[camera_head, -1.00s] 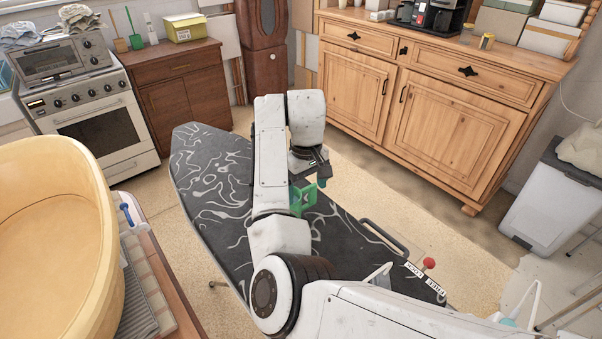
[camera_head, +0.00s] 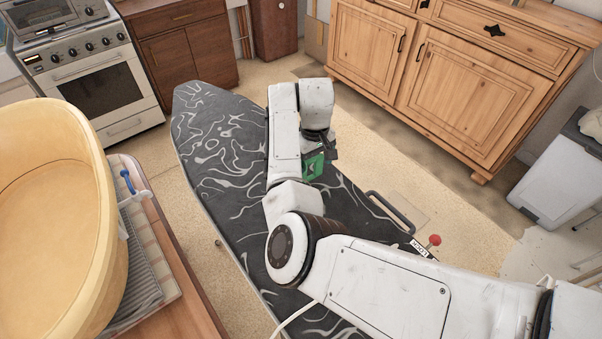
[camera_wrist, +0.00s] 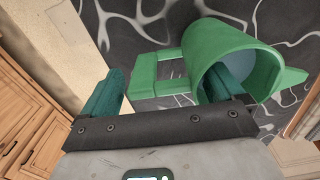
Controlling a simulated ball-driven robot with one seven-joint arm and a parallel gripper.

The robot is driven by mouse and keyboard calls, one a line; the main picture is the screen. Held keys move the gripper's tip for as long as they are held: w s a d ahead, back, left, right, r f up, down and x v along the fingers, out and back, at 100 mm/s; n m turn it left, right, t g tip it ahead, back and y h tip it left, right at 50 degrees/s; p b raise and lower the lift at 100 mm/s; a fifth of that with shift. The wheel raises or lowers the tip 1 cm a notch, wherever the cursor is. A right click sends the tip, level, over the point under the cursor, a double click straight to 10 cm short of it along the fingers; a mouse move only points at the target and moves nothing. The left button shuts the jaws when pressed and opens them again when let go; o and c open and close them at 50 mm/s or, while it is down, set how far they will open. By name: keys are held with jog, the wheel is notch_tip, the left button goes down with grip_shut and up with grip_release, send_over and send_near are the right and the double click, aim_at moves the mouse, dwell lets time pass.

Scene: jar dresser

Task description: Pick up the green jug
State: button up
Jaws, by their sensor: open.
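The green jug (camera_wrist: 262,62) is on the dark patterned ironing board (camera_wrist: 105,25) in the wrist view, its open mouth facing the camera and its square handle (camera_wrist: 145,72) pointing left. My gripper (camera_wrist: 170,78) is open. Its left teal finger is left of the handle, and its right finger overlaps the jug's mouth; I cannot tell whether that finger is inside the mouth or touching it. In the head view a green part of the jug (camera_head: 314,166) shows beside my wrist, above the ironing board (camera_head: 215,135); my arm hides the rest.
A large yellow tub (camera_head: 50,225) stands on a wooden counter (camera_head: 175,300) at the left. A stove (camera_head: 95,85), a pale wooden dresser (camera_head: 460,90) and a white bin (camera_head: 560,175) stand around the board. The floor (camera_head: 440,190) between board and dresser is clear.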

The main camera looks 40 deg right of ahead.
jog(key=shift+f, duration=1.3)
jog(key=shift+c, duration=0.3)
jog(key=c, duration=1.3)
jog(key=shift+r, duration=0.1)
